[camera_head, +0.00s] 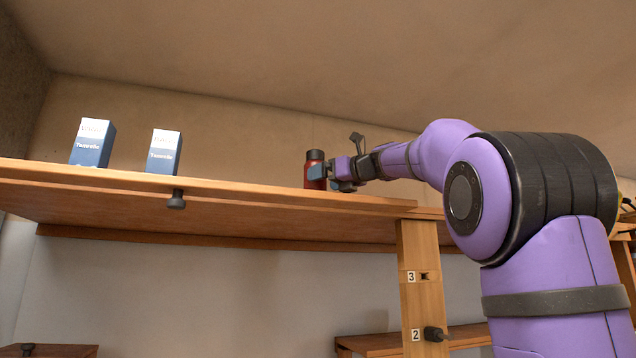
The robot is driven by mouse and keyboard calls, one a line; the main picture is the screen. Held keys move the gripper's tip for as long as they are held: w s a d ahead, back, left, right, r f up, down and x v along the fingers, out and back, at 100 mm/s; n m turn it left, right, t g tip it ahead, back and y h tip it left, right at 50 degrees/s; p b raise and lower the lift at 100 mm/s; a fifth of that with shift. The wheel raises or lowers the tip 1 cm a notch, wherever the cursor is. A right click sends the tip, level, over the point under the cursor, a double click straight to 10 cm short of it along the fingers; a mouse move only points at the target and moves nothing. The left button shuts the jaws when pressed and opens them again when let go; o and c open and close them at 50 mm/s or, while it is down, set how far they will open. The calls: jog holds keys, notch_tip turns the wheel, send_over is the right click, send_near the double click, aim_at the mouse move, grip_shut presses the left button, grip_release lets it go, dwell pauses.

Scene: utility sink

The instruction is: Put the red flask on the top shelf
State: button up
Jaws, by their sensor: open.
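The red flask (315,163) has a dark cap and stands upright at the top shelf (230,189), right of its middle. Its base is partly hidden by the shelf's front edge. My gripper (326,172) is open at the right side of the flask, with a fingertip overlapping the flask's lower part in this view. I cannot tell whether the fingers touch it. My purple arm reaches in from the right.
Two blue and white cartons stand on the left of the top shelf, one farther left (92,143) and one nearer the middle (164,152). A dark knob (176,199) sits under the shelf edge. A wooden post (421,285) carries numbers. The shelf between the cartons and flask looks clear.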

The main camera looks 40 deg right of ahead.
jog(key=v, duration=0.8)
jog(key=shift+s, duration=0.3)
jog(key=shift+d, duration=0.1)
dwell(0.8)
